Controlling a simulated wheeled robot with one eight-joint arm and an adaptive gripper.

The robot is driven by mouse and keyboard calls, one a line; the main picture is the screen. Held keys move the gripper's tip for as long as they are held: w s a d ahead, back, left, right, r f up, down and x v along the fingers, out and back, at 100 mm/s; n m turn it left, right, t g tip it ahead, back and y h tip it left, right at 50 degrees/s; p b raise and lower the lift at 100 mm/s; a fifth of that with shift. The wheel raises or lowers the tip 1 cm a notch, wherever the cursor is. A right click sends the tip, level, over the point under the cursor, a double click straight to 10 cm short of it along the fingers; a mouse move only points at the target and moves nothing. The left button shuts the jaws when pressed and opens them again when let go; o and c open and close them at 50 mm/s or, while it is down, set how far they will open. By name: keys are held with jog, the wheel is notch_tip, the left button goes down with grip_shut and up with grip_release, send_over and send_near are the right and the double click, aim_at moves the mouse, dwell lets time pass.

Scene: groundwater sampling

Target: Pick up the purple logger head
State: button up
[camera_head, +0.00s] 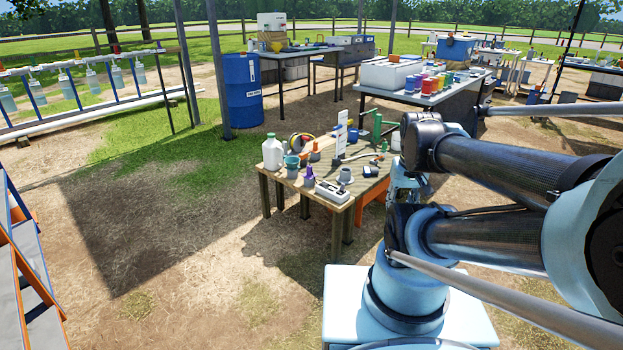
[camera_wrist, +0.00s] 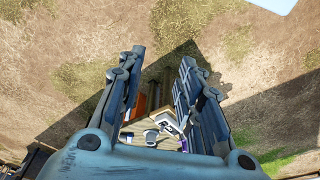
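The purple logger head (camera_head: 309,176) stands upright near the front left of the wooden table (camera_head: 337,205), between a teal cup and a white-and-grey box. In the wrist view, a small purple patch (camera_wrist: 184,145) shows beside the right finger; it may be the logger head. My gripper (camera_wrist: 162,62) is open and empty, its two fingers spread apart well above the table. In the head view my arm hides most of the gripper.
A white jug (camera_head: 272,152), teal cup (camera_head: 292,166), white-and-grey box (camera_head: 332,190) and grey cup (camera_head: 346,176) stand close around the purple piece. An orange-topped item (camera_head: 315,152) and a white upright sign (camera_head: 341,135) are behind. Open ground lies left of the table.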

jog(key=shift+o, duration=1.4)
jog(key=shift+s, duration=0.1)
jog(key=w+a+r+m+t+y, duration=0.1)
jog(key=w+a+r+m+y, duration=0.15)
jog(key=w, duration=0.55)
jog(key=w+a+r+m+y, duration=0.1)
jog(key=w+a+r+m, duration=0.25)
jog(key=w, duration=0.45)
jog(key=m+t+y, duration=0.5)
jog(key=m+y, duration=0.2)
jog(key=m, duration=1.3)
send_over(311, 168)
jog(key=s+d, duration=0.8)
jog(key=d, duration=0.3)
notch_tip(311, 168, down, 25)
jog(key=x, duration=1.6)
jog(key=shift+a+f, duration=0.15)
grip_shut()
